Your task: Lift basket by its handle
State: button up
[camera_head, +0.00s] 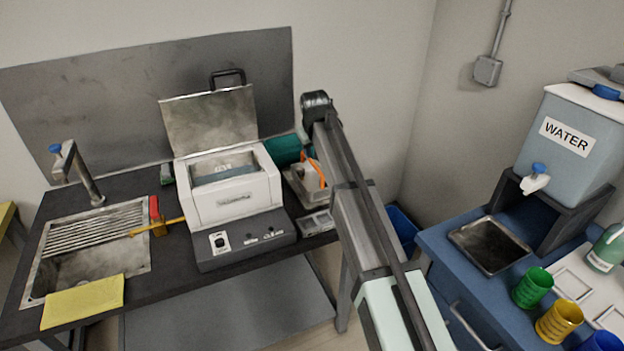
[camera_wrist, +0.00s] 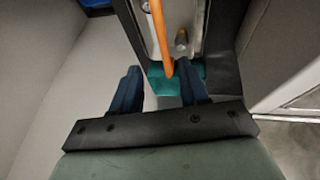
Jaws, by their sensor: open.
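In the head view a curved orange handle (camera_head: 315,169) rises over a pale, low item (camera_head: 304,186) to the right of the white open-lidded machine. Whether this item is the basket is not clear, since my arm partly covers this area. In the wrist view the orange handle (camera_wrist: 160,38) runs down to between the fingertips of my gripper (camera_wrist: 160,80), nearer the right finger. A grey item with a knob (camera_wrist: 181,40) lies just beyond it. My gripper is open, its fingers apart and empty. My gripper's fingers are hidden in the head view.
The machine (camera_head: 235,198) stands left of the handle with its lid raised. A teal cylinder (camera_head: 286,149) lies behind the handle. A small grey tray (camera_head: 316,223) sits in front. A sink (camera_head: 75,270) is at left, and a blue bench (camera_head: 440,245) with cups is at right.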

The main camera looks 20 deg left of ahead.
aim_at(313, 163)
jog(key=x, duration=0.6)
jog(key=shift+w+f, duration=0.1)
jog(key=shift+s+x, duration=0.1)
jog(key=shift+x, duration=1.2)
jog(key=shift+s+x, duration=0.15)
jog(key=shift+x, duration=1.2)
jog(key=shift+a, duration=0.1)
jog(key=shift+c, duration=0.2)
grip_shut()
